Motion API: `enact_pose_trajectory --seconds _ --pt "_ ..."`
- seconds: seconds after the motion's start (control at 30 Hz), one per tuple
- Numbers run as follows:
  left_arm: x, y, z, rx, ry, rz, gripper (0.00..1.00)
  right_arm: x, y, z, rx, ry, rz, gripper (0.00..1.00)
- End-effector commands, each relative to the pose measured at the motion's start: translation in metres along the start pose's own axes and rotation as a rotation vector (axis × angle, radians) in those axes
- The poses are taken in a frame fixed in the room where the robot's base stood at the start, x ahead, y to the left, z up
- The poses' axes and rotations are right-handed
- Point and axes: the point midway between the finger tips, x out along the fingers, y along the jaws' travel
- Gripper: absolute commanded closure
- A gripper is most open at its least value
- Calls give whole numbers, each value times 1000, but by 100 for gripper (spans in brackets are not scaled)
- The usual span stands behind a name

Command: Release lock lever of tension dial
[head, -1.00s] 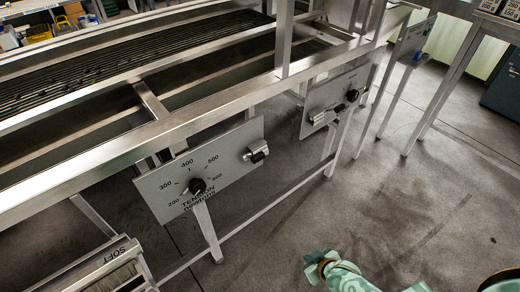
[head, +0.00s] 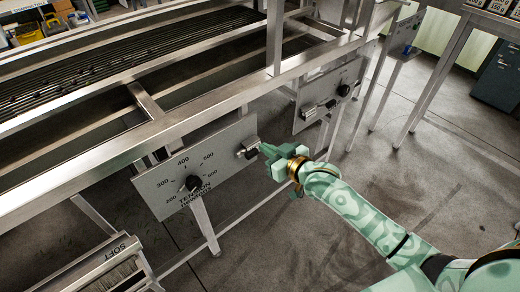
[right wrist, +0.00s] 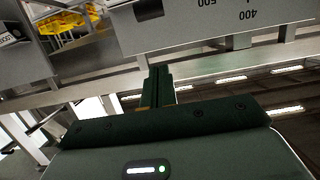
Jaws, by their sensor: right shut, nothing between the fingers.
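The tension dial panel (head: 160,190) is a grey plate with a black knob (head: 193,184) and printed numbers. Its lock lever (head: 247,149), a small metal piece with dark parts, is at the panel's right end. My right gripper (head: 263,149) is shut and empty, its tips just right of the lever; I cannot tell whether they touch. In the right wrist view the shut fingers (right wrist: 160,86) point toward the panel (right wrist: 210,25), which shows upside down. A dark part at the top edge there may be the lever. My left gripper is not in view.
A steel frame rail (head: 200,118) runs above the panel. A second control panel (head: 330,97) hangs further right. A brush marked SOFT (head: 108,270) is at lower left. The floor (head: 300,240) in front of the frame is open.

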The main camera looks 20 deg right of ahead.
Motion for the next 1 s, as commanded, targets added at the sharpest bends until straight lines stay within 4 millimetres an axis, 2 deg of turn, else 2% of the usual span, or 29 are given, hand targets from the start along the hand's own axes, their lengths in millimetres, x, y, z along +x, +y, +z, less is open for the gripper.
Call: enact_pose_trajectory --seconds 0.47,0.6,0.7,1.0 --pt "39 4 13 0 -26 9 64 96 -1 4 3 -1 -1 100" --pt "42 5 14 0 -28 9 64 86 0 25 1 -4 0 100" --pt "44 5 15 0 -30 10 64 82 0 33 1 -2 0 100" --pt "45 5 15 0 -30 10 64 79 0 37 0 1 0 100"
